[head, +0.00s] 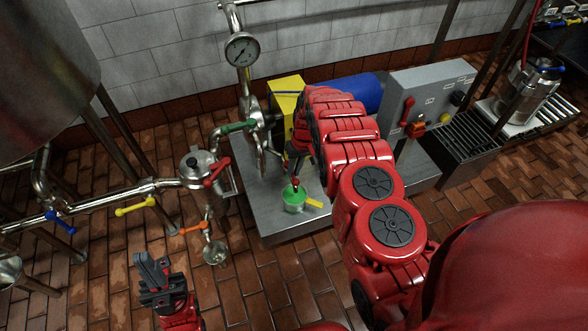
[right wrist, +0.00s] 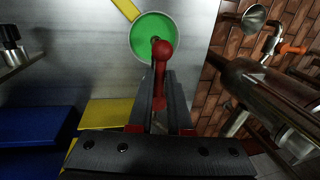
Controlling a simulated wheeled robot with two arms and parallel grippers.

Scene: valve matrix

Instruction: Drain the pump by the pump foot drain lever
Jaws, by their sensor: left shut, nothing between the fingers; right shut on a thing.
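A short red lever with a ball end (right wrist: 162,55) stands over a round green-faced fitting (right wrist: 144,38) in the right wrist view. The green fitting (head: 294,202) also shows in the head view, low on the pump's steel base, with a yellow tab (head: 314,203) beside it. My right gripper (right wrist: 160,90) is shut on the red lever, with the ball sticking out past the fingertips. In the head view my right arm hides part of the pump. My left gripper (head: 152,268) is shut and empty above the brick floor at the lower left, away from the pump.
Pipes with a red handle (head: 217,172), an orange handle (head: 194,228) and a yellow handle (head: 135,206) stand left of the pump. A gauge (head: 241,49) rises behind. A grey control box (head: 425,95) stands right. Brick floor (head: 255,290) is open in front.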

